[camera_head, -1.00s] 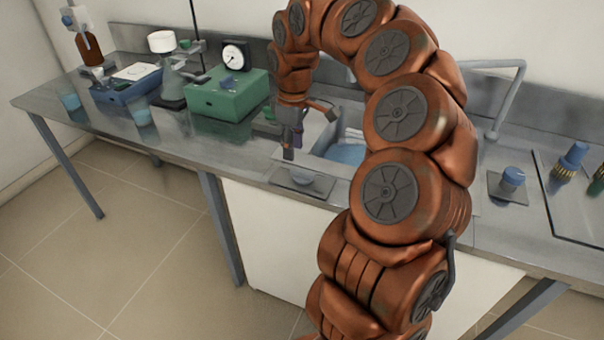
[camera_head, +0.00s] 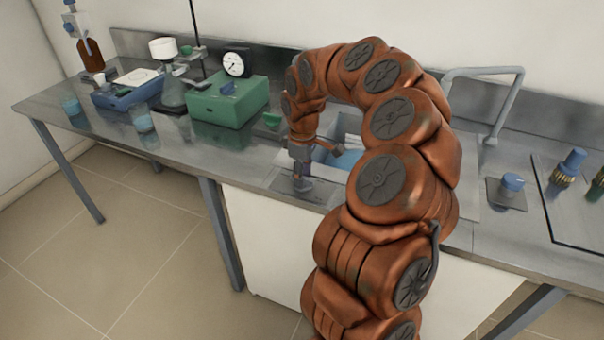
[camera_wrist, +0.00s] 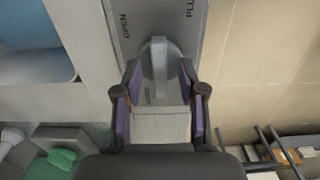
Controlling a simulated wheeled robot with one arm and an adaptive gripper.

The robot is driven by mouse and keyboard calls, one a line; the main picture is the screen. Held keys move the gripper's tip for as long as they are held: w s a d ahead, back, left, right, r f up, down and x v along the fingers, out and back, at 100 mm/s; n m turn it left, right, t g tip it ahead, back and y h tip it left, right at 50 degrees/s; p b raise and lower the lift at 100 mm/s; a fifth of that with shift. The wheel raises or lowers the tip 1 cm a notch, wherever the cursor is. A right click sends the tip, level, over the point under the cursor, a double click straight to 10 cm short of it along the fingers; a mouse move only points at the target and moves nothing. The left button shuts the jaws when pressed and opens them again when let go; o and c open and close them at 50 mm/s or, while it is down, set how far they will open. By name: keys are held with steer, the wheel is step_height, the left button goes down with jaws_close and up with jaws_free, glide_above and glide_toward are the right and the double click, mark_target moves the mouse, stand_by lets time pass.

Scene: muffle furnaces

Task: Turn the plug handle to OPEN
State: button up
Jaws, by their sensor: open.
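The plug handle (camera_wrist: 158,62) is a light grey round knob with a raised bar. It sits on a grey plate (camera_wrist: 176,16) marked OPEN and PLUG. In the wrist view, the bar runs up and down the picture, with OPEN to its upper left. My gripper (camera_wrist: 158,88) is open, with one purple-padded finger on each side of the handle's near part. I cannot tell whether the fingers touch it. In the head view, my gripper (camera_head: 302,184) points down over the plate (camera_head: 322,196) at the bench's front edge and hides most of the handle.
A sink basin (camera_head: 345,158) lies just behind the plate. A green box with a dial (camera_head: 230,104) stands to the left. A blue-topped knob (camera_head: 511,184) and a faucet (camera_head: 505,105) are to the right. Open floor lies in front of the bench.

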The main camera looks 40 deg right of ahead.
steer(key=shift+c, duration=0.2)
jaws_close()
